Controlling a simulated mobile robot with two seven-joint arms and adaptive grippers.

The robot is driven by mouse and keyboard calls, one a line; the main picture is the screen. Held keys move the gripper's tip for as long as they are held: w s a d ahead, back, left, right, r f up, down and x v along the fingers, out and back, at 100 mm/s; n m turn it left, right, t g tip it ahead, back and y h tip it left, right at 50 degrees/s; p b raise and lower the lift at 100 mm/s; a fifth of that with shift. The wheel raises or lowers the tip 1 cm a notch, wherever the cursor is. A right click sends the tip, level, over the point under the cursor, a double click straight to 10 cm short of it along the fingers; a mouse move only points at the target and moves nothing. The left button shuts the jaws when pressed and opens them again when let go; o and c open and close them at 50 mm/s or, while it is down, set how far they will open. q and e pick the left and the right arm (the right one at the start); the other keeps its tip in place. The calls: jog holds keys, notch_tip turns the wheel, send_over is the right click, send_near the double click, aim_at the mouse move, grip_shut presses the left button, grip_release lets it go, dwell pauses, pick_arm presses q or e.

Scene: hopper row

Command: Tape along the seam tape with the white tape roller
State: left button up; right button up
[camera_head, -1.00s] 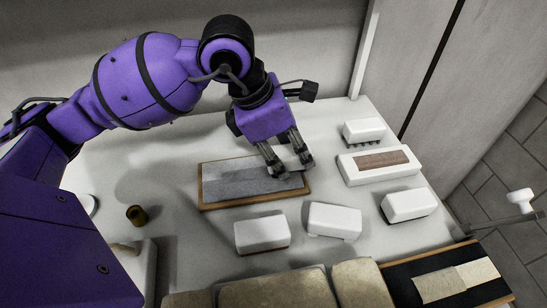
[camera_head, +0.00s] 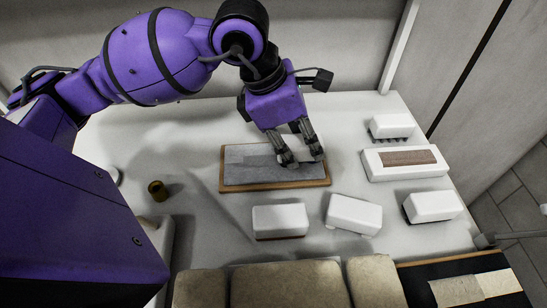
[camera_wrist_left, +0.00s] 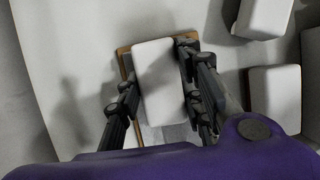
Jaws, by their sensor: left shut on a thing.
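A board with a wooden rim (camera_head: 275,186) lies on the white table. Its face is grey, with a slightly darker grey strip (camera_head: 258,161) along it, likely the seam tape. My left gripper (camera_head: 303,158) points down over the right part of the board. In the left wrist view a white block-shaped tool (camera_wrist_left: 163,75), likely the white tape roller, is between the fingers of my left gripper (camera_wrist_left: 155,75), above the board (camera_wrist_left: 126,60). Its underside is hidden, so I cannot tell whether it touches the board. My right gripper is not in view.
White blocks stand right and in front: one (camera_head: 280,219), a second (camera_head: 353,213), a third (camera_head: 433,206) and a bristled one (camera_head: 391,124). A white holder (camera_head: 375,168) has a brown inset. A small dark cup (camera_head: 158,191) stands left. Beige cushions (camera_head: 287,284) line the front.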

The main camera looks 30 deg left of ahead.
pick_arm(q)
jog(key=shift+s+a, duration=0.6)
jog(key=shift+a, duration=0.2)
jog(key=shift+a+f, duration=0.1)
jog(key=shift+s+a, duration=0.2)
jog(key=shift+s, duration=0.05)
jog(key=shift+s+a, duration=0.55)
jog(key=shift+a, duration=0.2)
jog(key=shift+s+a, duration=0.55)
jog(key=shift+a, duration=0.2)
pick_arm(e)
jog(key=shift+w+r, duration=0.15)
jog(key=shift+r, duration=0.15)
pick_arm(q)
jog(key=shift+p, duration=0.3)
jog(key=shift+s+a+p, duration=0.85)
jog(key=shift+s+a, duration=0.1)
jog(key=shift+a, duration=0.2)
jog(key=shift+s+a+p, duration=0.35)
jog(key=shift+s+a, duration=0.05)
jog(key=shift+a, duration=0.25)
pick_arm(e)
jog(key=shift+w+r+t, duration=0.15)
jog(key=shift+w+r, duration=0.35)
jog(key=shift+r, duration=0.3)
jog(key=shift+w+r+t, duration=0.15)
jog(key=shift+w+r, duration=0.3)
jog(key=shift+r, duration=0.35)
